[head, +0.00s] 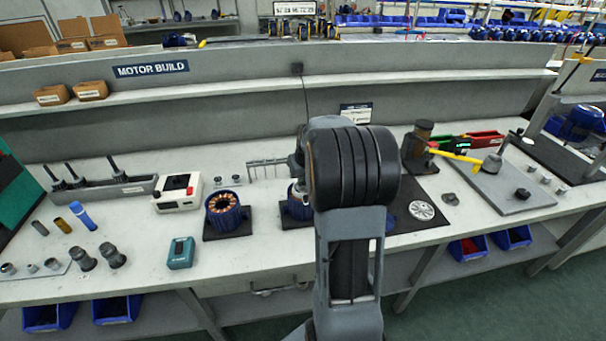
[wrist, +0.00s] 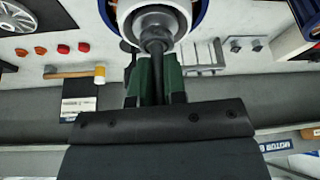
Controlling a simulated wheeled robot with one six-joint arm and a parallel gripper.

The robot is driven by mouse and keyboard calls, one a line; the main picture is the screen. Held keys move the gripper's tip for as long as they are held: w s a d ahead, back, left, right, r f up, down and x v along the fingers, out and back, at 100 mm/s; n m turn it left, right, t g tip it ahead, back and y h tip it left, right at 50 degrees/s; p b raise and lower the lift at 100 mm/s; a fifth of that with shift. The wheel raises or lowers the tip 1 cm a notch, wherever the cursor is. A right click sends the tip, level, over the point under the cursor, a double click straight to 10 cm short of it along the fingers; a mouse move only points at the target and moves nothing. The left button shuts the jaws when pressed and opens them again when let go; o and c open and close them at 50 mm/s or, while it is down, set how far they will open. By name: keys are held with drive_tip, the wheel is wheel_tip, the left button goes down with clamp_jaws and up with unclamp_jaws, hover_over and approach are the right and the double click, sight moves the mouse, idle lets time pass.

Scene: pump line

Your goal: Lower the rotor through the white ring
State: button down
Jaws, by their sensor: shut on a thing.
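In the wrist view my gripper (wrist: 156,82) has green fingers shut on the dark shaft of the rotor (wrist: 155,44). The rotor's wider grey body lies beyond the fingertips. The white ring (wrist: 182,14) shows around that body, inside a blue-sided motor housing (wrist: 201,12) cut off by the top edge. I cannot tell how deep the rotor sits or whether it touches the ring.
Another blue housing with copper windings (head: 224,212) stands to the left on a black base. A rack of prongs (wrist: 205,58) and a hammer (wrist: 75,72) lie near the gripper in the wrist view. A back panel (head: 230,97) with a shelf runs behind the bench.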

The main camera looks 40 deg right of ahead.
drive_tip(key=c, duration=0.8)
unclamp_jaws()
drive_tip(key=shift+f, duration=0.15)
drive_tip(key=shift+c, duration=0.2)
drive_tip(key=shift+r+p, duration=1.7)
drive_tip(key=shift+r, duration=0.9)
